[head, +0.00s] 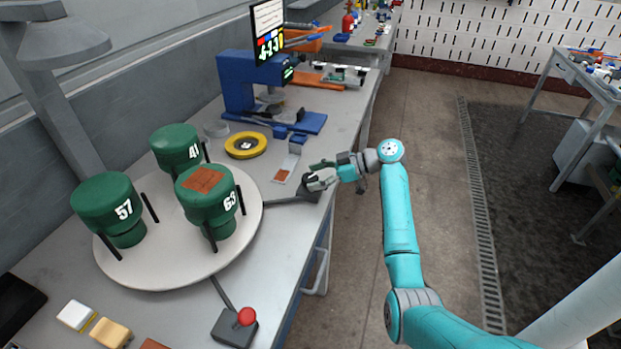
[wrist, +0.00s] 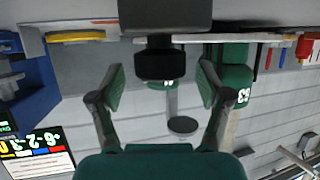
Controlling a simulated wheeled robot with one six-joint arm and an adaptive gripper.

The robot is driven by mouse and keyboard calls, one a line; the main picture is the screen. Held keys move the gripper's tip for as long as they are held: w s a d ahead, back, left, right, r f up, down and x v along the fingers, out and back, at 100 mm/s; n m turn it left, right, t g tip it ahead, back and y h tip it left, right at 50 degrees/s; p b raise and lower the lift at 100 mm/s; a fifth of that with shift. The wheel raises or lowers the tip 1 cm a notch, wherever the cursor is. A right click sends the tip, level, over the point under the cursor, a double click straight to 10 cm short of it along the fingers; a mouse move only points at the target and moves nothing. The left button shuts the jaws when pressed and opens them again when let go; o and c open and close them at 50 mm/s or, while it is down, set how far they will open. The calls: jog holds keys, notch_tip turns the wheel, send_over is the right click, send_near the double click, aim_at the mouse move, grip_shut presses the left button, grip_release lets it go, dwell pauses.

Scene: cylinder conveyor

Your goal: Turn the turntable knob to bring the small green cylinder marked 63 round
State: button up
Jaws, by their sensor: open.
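The white turntable (head: 165,268) carries green cylinders marked 57 (head: 107,205), 41 (head: 175,150) and 63 (head: 208,198). The 63 cylinder stands at the turntable's right side, with a brown square patch on top. The dark knob (wrist: 160,65) shows in the wrist view below a dark base (wrist: 165,15), in an upside-down picture; in the head view its base (head: 311,196) sits at the bench's right edge. My gripper (head: 318,175) is open over that base. In the wrist view the fingers (wrist: 162,88) lie either side of the knob with visible gaps.
A red button (head: 246,316) on a dark box stands at the bench front. A blue machine (head: 240,85), a yellow ring (head: 246,145) and a screen (head: 267,30) stand behind the turntable. Floor right of the bench is open.

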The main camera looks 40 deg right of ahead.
jog(key=v, duration=1)
jog(key=shift+s+d, duration=0.1)
